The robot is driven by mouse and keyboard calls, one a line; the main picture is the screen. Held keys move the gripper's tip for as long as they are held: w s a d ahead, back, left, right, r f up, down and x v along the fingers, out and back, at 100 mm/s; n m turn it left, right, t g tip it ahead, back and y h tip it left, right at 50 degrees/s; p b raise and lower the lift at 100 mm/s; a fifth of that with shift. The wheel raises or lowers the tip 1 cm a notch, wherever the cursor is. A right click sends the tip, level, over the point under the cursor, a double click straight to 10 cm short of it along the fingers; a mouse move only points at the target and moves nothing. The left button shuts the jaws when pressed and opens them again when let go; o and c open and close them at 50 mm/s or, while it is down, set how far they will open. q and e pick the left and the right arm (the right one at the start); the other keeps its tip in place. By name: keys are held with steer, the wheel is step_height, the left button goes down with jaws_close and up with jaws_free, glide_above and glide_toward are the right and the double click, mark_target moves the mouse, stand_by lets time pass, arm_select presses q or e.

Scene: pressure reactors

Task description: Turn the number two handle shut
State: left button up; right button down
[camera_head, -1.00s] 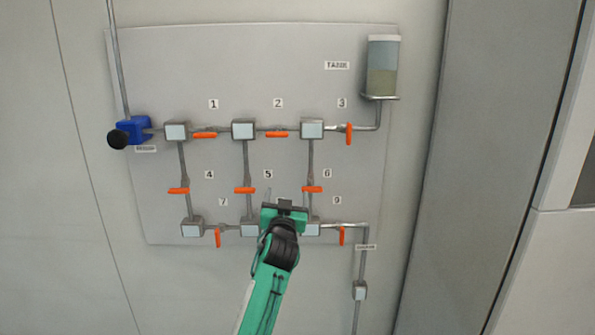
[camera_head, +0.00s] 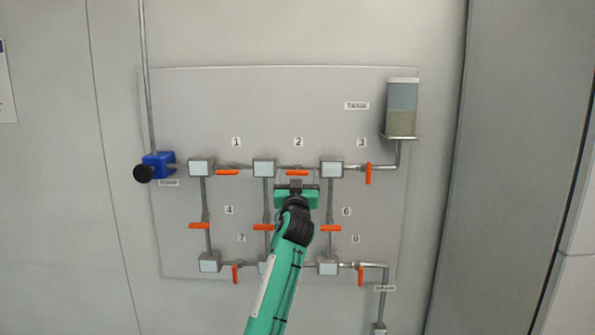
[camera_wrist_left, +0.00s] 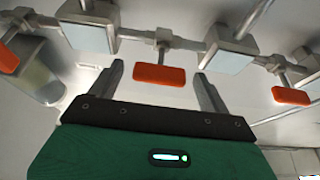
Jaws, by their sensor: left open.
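The number two handle (camera_head: 297,172) is an orange bar lying along the horizontal pipe, below its "2" label (camera_head: 298,142). In the left wrist view it shows as the orange handle (camera_wrist_left: 159,75), appearing between my two fingers. My left gripper (camera_head: 296,184) is just below the handle in the head view and partly overlaps the pipe area. In the wrist view the left gripper (camera_wrist_left: 160,70) is open, with a finger on each side of the handle and visible gaps. I cannot tell how deep the handle sits between them. My right gripper is out of view.
Grey junction boxes (camera_head: 264,167) (camera_head: 331,167) flank the handle. The number one handle (camera_head: 227,172) is to the left and the upright number three handle (camera_head: 368,173) to the right. The tank (camera_head: 402,108) is at upper right. My left arm covers part of the lower pipes.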

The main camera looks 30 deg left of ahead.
arm_select(q)
steer(key=shift+x, duration=1.05)
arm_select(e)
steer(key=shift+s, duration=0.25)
